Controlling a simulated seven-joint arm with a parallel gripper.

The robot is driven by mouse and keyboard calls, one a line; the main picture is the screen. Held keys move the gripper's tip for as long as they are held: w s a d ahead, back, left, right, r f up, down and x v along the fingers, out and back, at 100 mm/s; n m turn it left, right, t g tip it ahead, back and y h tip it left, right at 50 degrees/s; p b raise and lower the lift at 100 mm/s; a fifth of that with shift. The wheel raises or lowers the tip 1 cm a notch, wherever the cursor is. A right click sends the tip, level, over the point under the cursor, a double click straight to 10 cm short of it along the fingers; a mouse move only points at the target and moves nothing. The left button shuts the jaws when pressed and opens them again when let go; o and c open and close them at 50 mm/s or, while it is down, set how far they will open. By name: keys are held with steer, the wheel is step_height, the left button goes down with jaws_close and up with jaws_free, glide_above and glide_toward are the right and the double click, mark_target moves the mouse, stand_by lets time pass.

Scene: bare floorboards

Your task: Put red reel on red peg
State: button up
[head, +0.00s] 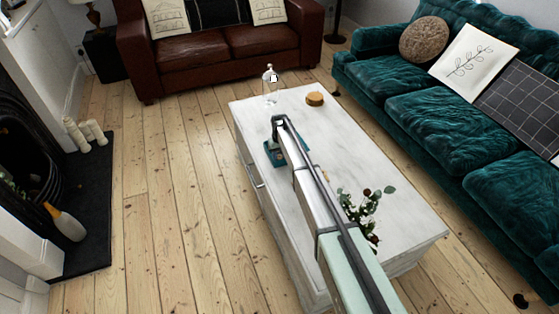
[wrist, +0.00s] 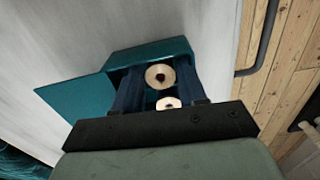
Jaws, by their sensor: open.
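No red reel or red peg can be made out in either view. In the wrist view, two pale round wooden pieces with dark centres, one farther (wrist: 160,76) and one nearer (wrist: 168,103), show between the fingers of my gripper (wrist: 156,74). I cannot tell whether they are reels or peg ends. My gripper is open, with a dark blue finger on each side of them; contact cannot be judged. A teal stand (wrist: 80,98) lies beyond and beside the fingers. In the head view the teal stand (head: 273,155) is mostly hidden under my arm.
The white table (head: 400,228) carries a glass bottle (head: 270,88), a round wooden piece (head: 315,99) and a leafy plant (head: 365,205). A teal sofa (head: 440,120) stands right, a brown sofa (head: 220,50) behind.

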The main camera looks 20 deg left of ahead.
steer(key=shift+c, duration=0.3)
steer(key=c, duration=0.6)
steer(key=shift+r, duration=0.15)
steer(key=shift+r, duration=0.6)
step_height(320, 180, up, 8)
steer(key=d, duration=0.1)
steer(key=s+d, duration=0.3)
steer(key=d, duration=0.1)
steer(key=s+d, duration=0.3)
steer(key=d, duration=0.1)
steer(key=s+d, duration=0.3)
steer(key=d, duration=0.1)
steer(key=shift+s+d, duration=0.3)
steer(key=shift+d, duration=0.05)
